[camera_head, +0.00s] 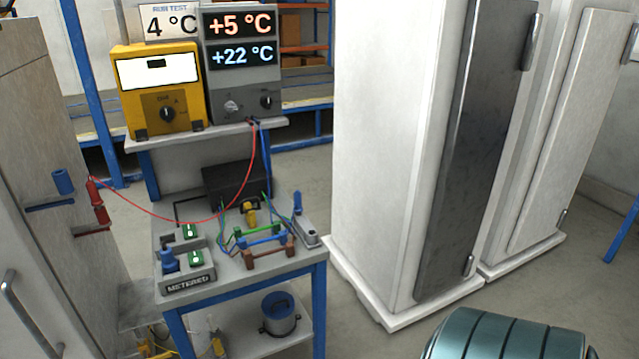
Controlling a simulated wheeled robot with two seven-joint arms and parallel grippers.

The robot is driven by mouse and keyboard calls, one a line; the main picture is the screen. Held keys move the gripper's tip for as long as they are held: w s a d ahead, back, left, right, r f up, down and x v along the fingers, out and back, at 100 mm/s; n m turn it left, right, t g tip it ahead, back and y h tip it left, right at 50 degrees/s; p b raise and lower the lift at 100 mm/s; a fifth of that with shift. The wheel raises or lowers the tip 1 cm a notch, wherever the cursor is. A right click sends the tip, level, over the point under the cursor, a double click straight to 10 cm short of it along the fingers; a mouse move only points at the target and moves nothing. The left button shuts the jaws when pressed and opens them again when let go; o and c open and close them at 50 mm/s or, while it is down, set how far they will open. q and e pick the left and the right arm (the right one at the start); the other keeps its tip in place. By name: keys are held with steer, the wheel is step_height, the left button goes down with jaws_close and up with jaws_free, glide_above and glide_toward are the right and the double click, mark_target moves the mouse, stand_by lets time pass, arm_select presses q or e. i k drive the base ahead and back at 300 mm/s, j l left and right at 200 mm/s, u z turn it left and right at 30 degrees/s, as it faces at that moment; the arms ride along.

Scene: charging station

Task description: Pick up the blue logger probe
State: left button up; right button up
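Several blue pieces show, and I cannot tell for sure which is the logger probe. A slim blue upright piece (298,204) stands in a grey holder (306,233) at the right edge of the small table. Another blue piece (167,260) stands upright on the block marked METERED (187,283), beside green-topped parts. A blue cylinder (63,182) sits at the side of the pale cabinet on the left, above red pieces (98,204). Neither of my grippers is in view.
The table (290,264) also bears a dark box (235,182), coloured handles and wires. A red wire hangs from the grey meter (243,85) toward the left cabinet. A yellow meter (160,90) stands beside it. White cabinets (390,140) stand right. A teal ribbed object (505,338) is lower right.

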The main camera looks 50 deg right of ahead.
mark_target(298, 209)
steer(key=z, duration=1.5)
